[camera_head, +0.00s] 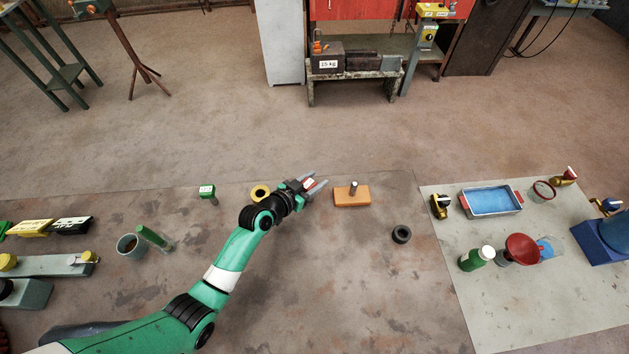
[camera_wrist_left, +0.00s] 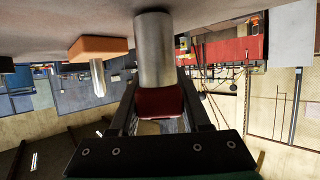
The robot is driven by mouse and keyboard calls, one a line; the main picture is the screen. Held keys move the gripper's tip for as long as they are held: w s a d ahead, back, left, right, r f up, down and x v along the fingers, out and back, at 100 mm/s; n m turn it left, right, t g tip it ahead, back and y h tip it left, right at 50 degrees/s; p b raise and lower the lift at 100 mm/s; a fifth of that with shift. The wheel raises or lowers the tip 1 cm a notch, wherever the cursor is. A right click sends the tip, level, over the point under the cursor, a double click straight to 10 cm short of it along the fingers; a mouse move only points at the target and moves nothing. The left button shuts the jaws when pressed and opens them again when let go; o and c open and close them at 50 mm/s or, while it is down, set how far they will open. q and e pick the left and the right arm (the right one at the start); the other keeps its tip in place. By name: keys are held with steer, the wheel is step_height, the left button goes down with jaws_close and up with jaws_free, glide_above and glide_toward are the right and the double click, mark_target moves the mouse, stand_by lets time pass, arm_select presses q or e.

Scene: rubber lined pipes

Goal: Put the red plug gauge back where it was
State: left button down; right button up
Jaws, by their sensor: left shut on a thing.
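My left gripper (camera_head: 314,186) is at the back middle of the table, just left of the orange block (camera_head: 352,202). It is shut on the red plug gauge (camera_head: 308,183). In the left wrist view, the gauge's red part (camera_wrist_left: 160,102) sits between the fingers. Its thick metal cylinder (camera_wrist_left: 154,50) points towards the table surface at the top of the picture. I cannot tell whether its end touches the table. The orange block, with a thin upright metal pin, also shows in the left wrist view (camera_wrist_left: 98,48). My right gripper is not in view.
A blue tray (camera_head: 491,201) and red funnel (camera_head: 522,248) are on the pale mat. The table's front middle is clear.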

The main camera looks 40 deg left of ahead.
arm_select(q)
steer(key=shift+f, duration=0.2)
steer(key=shift+c, duration=1.8)
jaws_free()
steer(key=shift+r, duration=0.1)
steer(key=shift+r, duration=0.25)
steer(key=p+v, duration=0.3)
steer(key=v, duration=0.9)
steer(key=shift+f, duration=0.2)
